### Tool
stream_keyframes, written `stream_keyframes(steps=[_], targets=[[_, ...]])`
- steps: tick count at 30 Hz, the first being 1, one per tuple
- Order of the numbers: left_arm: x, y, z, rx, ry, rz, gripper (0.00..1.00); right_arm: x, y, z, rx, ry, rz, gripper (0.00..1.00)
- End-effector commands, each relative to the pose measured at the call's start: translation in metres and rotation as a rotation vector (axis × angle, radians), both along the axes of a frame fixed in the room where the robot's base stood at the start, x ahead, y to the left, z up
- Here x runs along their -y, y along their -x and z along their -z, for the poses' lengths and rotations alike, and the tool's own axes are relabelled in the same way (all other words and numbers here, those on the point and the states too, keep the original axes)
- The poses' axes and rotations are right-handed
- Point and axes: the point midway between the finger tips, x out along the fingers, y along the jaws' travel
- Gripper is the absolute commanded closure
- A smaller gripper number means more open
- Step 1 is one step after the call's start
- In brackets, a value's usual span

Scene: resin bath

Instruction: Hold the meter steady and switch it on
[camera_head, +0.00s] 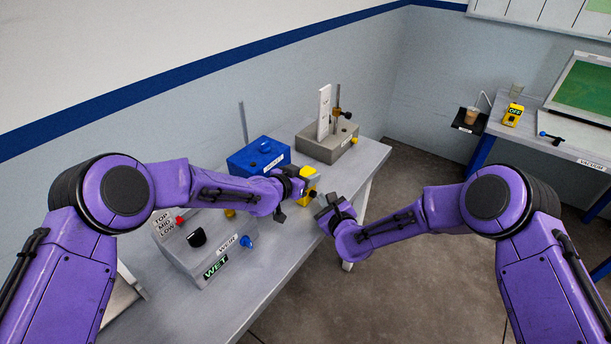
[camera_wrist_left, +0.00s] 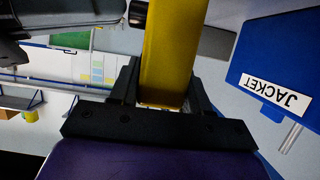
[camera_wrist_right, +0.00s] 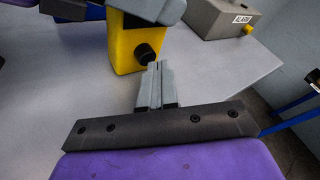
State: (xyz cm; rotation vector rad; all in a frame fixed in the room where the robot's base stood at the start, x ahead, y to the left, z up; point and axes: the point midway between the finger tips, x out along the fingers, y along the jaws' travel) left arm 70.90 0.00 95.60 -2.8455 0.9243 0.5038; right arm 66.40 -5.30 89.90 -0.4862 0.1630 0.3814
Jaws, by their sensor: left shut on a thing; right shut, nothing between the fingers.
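The yellow meter (camera_head: 309,181) is near the bench's right edge, with my left gripper (camera_head: 301,184) shut on it. The left wrist view shows its yellow body (camera_wrist_left: 167,50) between the fingers. In the right wrist view, the meter (camera_wrist_right: 126,54) has a round black knob or button (camera_wrist_right: 145,52) on its side. My right gripper (camera_head: 325,207) is shut and empty. Its fingertips (camera_wrist_right: 157,68) are right by the black knob; I cannot tell if they touch it. The meter's display is not visible, and I cannot tell whether its base rests on the bench.
A blue JACKET box (camera_head: 258,156) and a grey ALARM box (camera_head: 327,143) stand behind on the bench. A grey control box (camera_head: 205,248) with a WET sign is nearer. Another yellow device marked OFF (camera_head: 513,115) is on the far VACUUM table. Floor is open at right.

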Motion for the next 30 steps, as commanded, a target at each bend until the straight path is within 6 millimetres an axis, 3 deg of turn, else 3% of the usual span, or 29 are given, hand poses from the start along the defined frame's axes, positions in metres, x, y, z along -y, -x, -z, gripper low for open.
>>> stream_keyframes(steps=[30], targets=[[0.0017, 0.001, 0.0, -0.001, 0.002, 0.002, 0.89, -0.0081, -0.005, -0.0007, 0.0, 0.0, -0.001, 1.0]])
